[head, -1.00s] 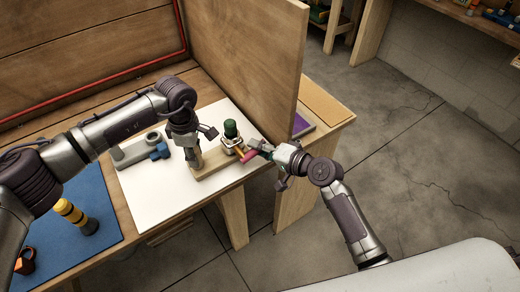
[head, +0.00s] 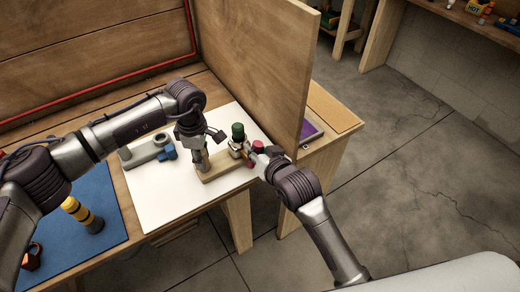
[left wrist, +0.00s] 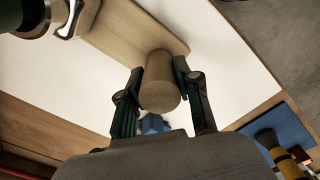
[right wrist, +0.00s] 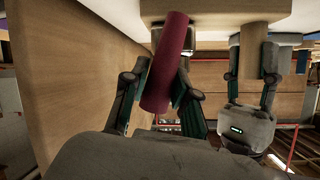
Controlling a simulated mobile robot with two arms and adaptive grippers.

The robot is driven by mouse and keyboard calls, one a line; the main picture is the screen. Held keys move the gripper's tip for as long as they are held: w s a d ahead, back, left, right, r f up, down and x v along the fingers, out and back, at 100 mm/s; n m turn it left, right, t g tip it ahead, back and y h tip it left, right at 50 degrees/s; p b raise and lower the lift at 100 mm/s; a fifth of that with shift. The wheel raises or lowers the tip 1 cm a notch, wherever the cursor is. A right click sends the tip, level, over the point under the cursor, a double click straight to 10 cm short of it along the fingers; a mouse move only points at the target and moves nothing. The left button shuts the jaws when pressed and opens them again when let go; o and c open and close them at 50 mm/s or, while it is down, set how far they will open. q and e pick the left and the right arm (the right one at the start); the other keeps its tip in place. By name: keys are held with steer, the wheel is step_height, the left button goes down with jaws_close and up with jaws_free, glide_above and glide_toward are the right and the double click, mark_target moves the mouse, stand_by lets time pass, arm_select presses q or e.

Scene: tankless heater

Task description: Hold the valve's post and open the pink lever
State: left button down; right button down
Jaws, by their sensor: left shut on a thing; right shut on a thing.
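The valve with a dark green cap (head: 238,131) stands on a wooden base (head: 222,163) over a white sheet. My left gripper (head: 200,160) is shut on the valve's round wooden post (left wrist: 160,85), which stands between its fingers in the left wrist view. My right gripper (head: 256,157) is at the valve's right side, shut on the pink lever (head: 258,145). In the right wrist view the lever (right wrist: 168,65) runs tilted between the fingers (right wrist: 158,98). In the head view the right gripper hides much of the lever.
A grey fitting with a blue knob (head: 165,152) lies left of the valve. A yellow-and-black striped tool (head: 82,213) and an orange object (head: 32,257) are on a blue mat (head: 65,250). A wooden panel (head: 255,65) rises close behind the valve.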

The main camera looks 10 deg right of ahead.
steer(key=shift+s+a+n+t+h, duration=0.3)
steer(key=shift+a+n+t+h, duration=0.3)
steer(key=shift+n, duration=0.5)
steer(key=shift+a, duration=0.1)
steer(key=c, duration=0.9)
jaws_free()
steer(key=shift+o, duration=0.2)
steer(key=shift+r, duration=0.1)
steer(key=v, duration=1.2)
steer(key=shift+a+r, duration=0.15)
